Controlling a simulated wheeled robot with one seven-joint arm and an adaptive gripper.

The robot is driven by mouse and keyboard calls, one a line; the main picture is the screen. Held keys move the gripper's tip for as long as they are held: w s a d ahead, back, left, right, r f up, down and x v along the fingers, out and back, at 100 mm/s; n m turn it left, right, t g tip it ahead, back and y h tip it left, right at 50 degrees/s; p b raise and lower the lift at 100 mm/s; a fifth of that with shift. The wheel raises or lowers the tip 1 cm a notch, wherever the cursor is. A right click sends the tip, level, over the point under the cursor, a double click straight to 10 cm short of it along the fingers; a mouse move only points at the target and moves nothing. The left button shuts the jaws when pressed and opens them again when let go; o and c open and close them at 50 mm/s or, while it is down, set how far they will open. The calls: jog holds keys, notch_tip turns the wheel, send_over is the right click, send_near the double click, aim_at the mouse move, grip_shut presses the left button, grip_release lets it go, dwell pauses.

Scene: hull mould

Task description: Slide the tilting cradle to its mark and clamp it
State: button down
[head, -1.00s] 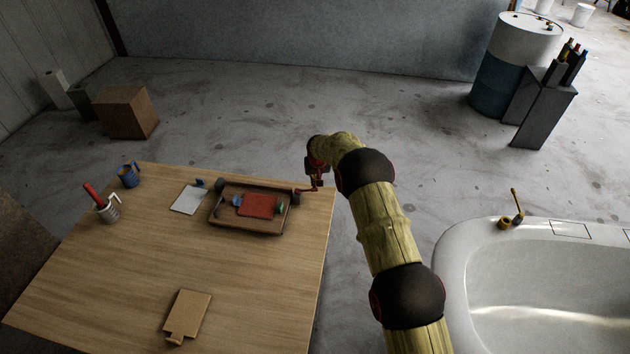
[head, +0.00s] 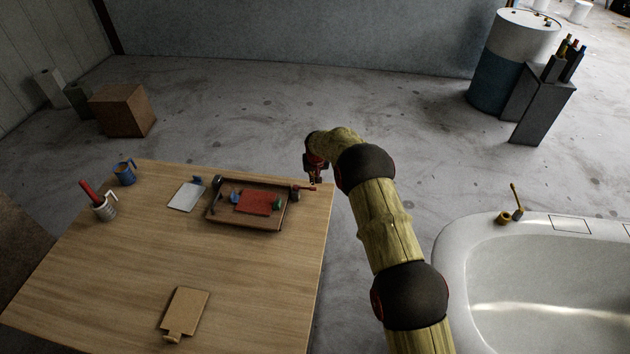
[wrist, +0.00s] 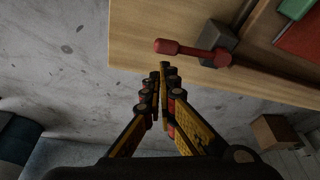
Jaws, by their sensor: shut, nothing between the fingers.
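The cradle assembly (head: 222,221), a brown tray-like base with dark side rails, lies near the far right corner of the wooden table. A red plate (head: 257,202) sits in its middle, with a blue piece (head: 234,198) and a green piece (head: 276,205) beside it. A red lever (wrist: 180,48) with a rounded end sticks out from a dark grey block (wrist: 218,42) at the table's corner. My gripper (wrist: 161,72) is shut and empty just off the table edge, close to the lever. In the head view my gripper (head: 316,180) is small and dark. I cannot make out the mark.
A white card (head: 186,196), a blue mug (head: 125,173), a cup with a red tool (head: 104,208) and a tan board (head: 186,311) are on the table (head: 240,265). A white tub-like mould (head: 460,240) stands to the right. The table's middle is clear.

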jog(key=shift+w+a, duration=0.15)
jog(key=shift+w, duration=0.1)
jog(key=shift+s+r, duration=0.1)
jog(key=shift+r, duration=0.3)
jog(key=v, duration=1.1)
jog(key=shift+s, duration=0.15)
jog(key=s+d+f+g, duration=0.2)
jog(key=s+f, duration=0.1)
jog(key=s, duration=0.6)
jog(key=s+d+r+t, duration=0.1)
jog(key=s+d+r, duration=0.4)
jog(key=s+r, duration=0.5)
jog(key=s+d+r+m+t, duration=0.1)
jog(key=s+d+r, duration=0.4)
jog(key=s+r, duration=0.5)
jog(key=s+d+r+t+b, duration=0.1)
jog(key=s+d+r, duration=0.4)
jog(key=s, duration=1.9)
jog(key=shift+s+r+t, duration=0.3)
jog(key=shift+r+t, duration=0.1)
jog(key=shift+r, duration=2.35)
